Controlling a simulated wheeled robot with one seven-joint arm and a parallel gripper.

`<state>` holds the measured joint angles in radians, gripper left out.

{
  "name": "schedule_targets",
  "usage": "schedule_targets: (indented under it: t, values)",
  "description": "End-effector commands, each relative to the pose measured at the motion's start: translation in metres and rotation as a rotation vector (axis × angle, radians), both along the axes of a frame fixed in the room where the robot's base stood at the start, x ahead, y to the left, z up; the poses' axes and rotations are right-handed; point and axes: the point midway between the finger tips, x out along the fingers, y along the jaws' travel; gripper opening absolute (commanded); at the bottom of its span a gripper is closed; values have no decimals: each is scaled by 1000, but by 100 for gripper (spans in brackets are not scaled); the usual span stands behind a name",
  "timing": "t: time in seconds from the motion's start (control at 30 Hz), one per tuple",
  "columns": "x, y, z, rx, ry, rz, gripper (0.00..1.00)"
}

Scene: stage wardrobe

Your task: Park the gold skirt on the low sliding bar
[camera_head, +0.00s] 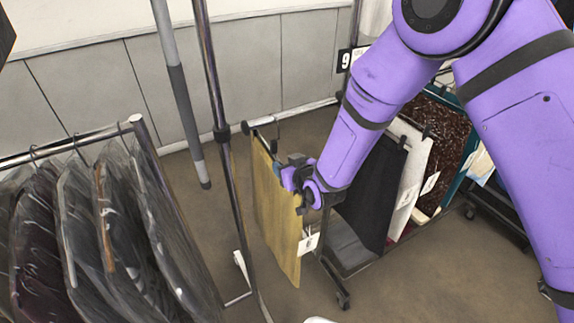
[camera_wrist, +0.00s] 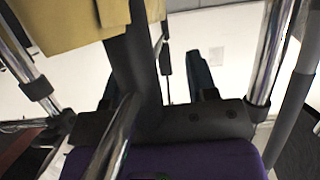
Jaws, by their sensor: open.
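The gold skirt (camera_head: 273,215) hangs nearly upright in the head view, with a white tag (camera_head: 308,243) at its lower right. Its top is close under the near end of the low sliding bar (camera_head: 262,122), where a dark hanger hook shows. My gripper (camera_head: 283,172) is open beside the skirt's upper right part. I cannot tell whether it touches the skirt or hanger. In the wrist view the gold cloth (camera_wrist: 70,22) fills the upper left, and a chrome rod crosses close to the gripper base. My arm hides part of the bar.
A dark skirt (camera_head: 372,190), a pale one (camera_head: 408,175) and a brown sequined one (camera_head: 440,140) hang to the right. A rack of plastic-covered garments (camera_head: 100,230) stands at left. Upright chrome poles (camera_head: 222,130) stand between it and the gold skirt.

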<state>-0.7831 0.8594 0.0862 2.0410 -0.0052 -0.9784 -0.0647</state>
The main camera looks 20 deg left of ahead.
Motion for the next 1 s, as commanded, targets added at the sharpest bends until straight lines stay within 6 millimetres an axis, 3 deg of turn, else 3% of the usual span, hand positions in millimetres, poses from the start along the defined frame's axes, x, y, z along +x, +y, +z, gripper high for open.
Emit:
schedule_targets:
  t: [0.17, 0.63, 1.0]
  values:
    - [-7, -9, 4, -1, 1, 0, 52]
    - [-56, -66, 32, 2, -1, 0, 52]
    - [-64, -78, 39, 1, -2, -2, 52]
